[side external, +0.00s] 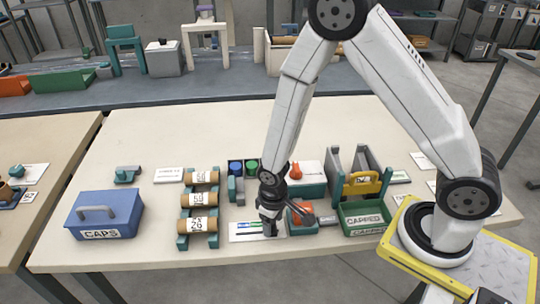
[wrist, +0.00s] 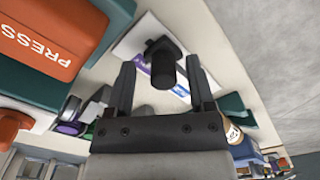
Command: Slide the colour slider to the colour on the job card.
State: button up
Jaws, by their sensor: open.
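The colour slider's white panel (side external: 240,237) lies near the table's front edge, with blue and green strips showing. In the wrist view the panel (wrist: 133,42) carries purple and blue strips, and the black slider knob (wrist: 162,66) stands up from it. My gripper (side external: 269,222) points down over the panel. In the wrist view my gripper (wrist: 160,72) is open, with one finger on each side of the knob and gaps on both sides. In the side view my gripper hides the knob and part of the panel. I cannot tell which card is the job card.
A teal box with an orange PRESS block (wrist: 40,40) stands close beside the panel; its orange top (side external: 302,211) is right of my gripper. A rack of labelled rolls (side external: 198,225) is left. A green CAPPED bin (side external: 364,220) is right. A blue CAPS box (side external: 104,215) is far left.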

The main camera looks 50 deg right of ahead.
aim_at(276, 228)
jog(key=shift+r, duration=3.75)
jog(key=s+d+r+m+t, duration=0.1)
jog(key=s+d+r, duration=0.3)
jog(key=r, duration=0.5)
jog(key=shift+d+m+t, duration=0.4)
jog(key=shift+d+t, duration=0.4)
jog(key=shift+d, duration=0.6)
jog(key=shift+f, duration=0.1)
